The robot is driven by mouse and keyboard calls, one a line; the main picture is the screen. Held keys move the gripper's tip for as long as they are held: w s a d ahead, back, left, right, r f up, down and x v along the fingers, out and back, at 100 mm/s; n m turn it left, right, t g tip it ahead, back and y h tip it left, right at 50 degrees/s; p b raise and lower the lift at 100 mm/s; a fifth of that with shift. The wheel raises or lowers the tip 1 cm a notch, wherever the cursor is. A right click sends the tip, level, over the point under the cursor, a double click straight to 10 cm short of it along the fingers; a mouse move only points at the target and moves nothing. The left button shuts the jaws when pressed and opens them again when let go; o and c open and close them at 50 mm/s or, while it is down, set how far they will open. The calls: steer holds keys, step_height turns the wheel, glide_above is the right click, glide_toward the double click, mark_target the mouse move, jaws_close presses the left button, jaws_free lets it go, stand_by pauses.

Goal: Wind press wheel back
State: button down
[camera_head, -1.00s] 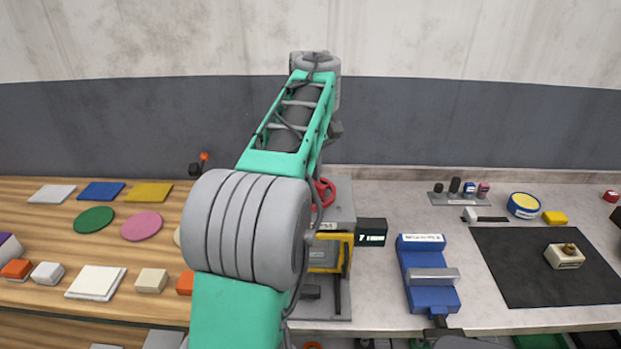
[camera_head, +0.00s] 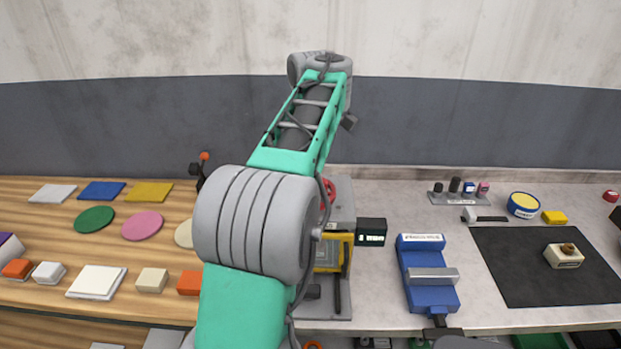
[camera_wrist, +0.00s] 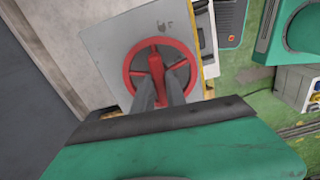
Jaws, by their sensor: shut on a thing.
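The red press wheel (camera_wrist: 133,64) lies on the grey top of the press (camera_wrist: 110,42) in the wrist view. It has a round rim, spokes and a red piece at its middle. My gripper (camera_wrist: 160,78) reaches over the wheel, its two grey fingers shut on the red piece near the hub. In the head view a small part of the red wheel (camera_head: 328,190) shows behind my arm, on the grey press with a yellow frame (camera_head: 347,252). My gripper is hidden there by my own arm.
A dark display box (camera_head: 371,232) stands right of the press. A blue vise (camera_head: 425,262) and a dark mat (camera_head: 510,283) lie further right on the grey bench. Coloured discs, plates and blocks lie on the wooden bench at left, with a small orange-tipped lever (camera_head: 204,157) behind.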

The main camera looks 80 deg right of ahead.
stand_by(0.4)
steer(key=c, duration=1.4)
jaws_free()
steer(key=shift+o, duration=0.2)
step_height(320, 180, up, 8)
steer(key=p, duration=0.7)
steer(key=shift+f, duration=0.1)
